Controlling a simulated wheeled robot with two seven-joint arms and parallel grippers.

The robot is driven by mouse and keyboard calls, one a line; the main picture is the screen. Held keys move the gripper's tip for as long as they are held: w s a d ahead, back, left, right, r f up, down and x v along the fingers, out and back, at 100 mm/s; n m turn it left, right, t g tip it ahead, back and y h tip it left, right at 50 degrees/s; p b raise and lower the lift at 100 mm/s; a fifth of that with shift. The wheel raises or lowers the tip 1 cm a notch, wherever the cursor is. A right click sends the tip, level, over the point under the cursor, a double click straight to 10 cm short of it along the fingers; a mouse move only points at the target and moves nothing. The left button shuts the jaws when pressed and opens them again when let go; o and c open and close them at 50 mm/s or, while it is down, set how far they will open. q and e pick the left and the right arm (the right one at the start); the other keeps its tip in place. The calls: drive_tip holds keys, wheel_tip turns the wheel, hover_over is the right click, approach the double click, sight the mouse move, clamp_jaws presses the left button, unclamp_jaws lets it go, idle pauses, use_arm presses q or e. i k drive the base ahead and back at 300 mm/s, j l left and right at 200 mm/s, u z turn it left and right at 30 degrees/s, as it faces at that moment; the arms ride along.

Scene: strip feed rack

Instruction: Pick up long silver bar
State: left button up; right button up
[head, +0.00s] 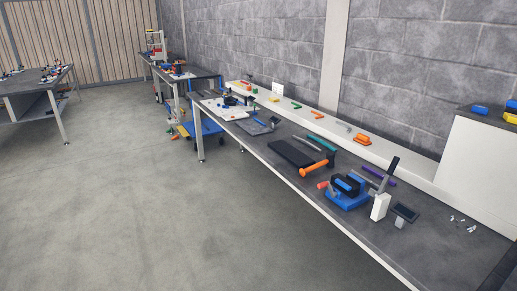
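A thin silver-grey strip (308,144) lies on the long dark workbench (460,262), between a black mat (290,153) and a teal piece (322,143). It looks like the long silver bar, but it is small here and I cannot be sure. Another grey piece (372,172) lies farther right, behind a blue and black device (346,192), partly hidden. Neither of my grippers is in view.
An orange-handled hammer-like tool (316,169) lies by the mat. A white block (380,207) stands near the front edge. A white ledge (420,180) runs along the wall. The floor (150,220) left of the bench is clear.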

sight(293, 137)
drive_tip(key=i+j+z, duration=0.15)
drive_tip(key=i+z, duration=0.15)
drive_tip(key=i, duration=0.2)
drive_tip(key=i+j+z, duration=0.3)
drive_tip(key=i, duration=0.15)
drive_tip(key=i+j+z, duration=0.1)
drive_tip(key=z, duration=0.3)
drive_tip(key=i+j+z, duration=0.15)
drive_tip(key=z, duration=0.25)
